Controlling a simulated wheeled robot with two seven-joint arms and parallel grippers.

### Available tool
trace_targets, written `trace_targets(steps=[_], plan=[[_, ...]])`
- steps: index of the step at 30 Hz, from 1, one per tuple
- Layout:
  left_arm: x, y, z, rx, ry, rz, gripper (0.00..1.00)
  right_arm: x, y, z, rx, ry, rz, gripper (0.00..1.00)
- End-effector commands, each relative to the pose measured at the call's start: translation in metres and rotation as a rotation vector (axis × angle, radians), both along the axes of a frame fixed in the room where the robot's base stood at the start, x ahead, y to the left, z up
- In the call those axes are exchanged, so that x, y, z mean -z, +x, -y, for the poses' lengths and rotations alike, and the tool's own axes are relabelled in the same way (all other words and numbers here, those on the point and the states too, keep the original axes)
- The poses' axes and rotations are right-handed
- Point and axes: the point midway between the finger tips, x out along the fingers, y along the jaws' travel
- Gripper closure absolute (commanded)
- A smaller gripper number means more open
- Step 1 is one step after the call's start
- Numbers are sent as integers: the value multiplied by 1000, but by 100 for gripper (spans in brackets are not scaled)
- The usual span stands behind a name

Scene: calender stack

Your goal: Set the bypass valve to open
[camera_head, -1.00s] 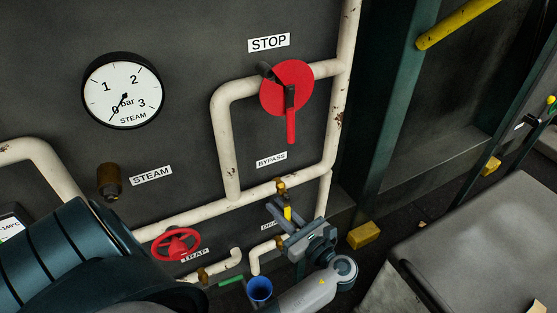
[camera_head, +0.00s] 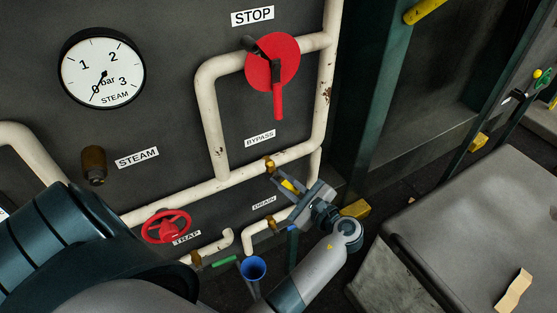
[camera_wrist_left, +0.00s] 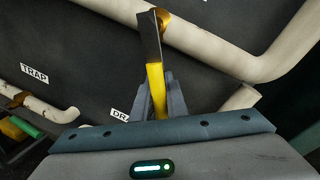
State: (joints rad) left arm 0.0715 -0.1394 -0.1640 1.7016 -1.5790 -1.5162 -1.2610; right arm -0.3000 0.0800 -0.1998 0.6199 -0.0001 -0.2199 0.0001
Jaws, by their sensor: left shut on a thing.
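The bypass valve is a small brass body (camera_head: 269,164) on the cream pipe under the BYPASS label, with a yellow-gripped lever (camera_head: 289,185). The lever points down and right, at a slant to the pipe. My left gripper (camera_head: 300,203) is shut on the lever. In the left wrist view, the yellow lever grip (camera_wrist_left: 156,88) lies between the fingers (camera_wrist_left: 160,98), and its dark metal part runs up to the brass valve (camera_wrist_left: 160,16). My right gripper is not in view.
A red STOP disc with lever (camera_head: 272,63) is above. A grey bench (camera_head: 470,230) stands right.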

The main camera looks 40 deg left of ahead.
Motion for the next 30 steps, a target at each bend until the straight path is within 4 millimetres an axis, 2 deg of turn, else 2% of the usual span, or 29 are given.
trace_targets(steps=[17, 18, 20, 30], plan=[[-3, 4, 1, 0, -20, 53, 100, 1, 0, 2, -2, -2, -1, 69], [-3, 4, 1, 0, -20, 53, 80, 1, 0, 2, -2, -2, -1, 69], [-3, 4, 1, 0, -20, 52, 68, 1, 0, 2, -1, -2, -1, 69], [-3, 4, 1, 0, -20, 52, 68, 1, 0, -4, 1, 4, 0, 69]])
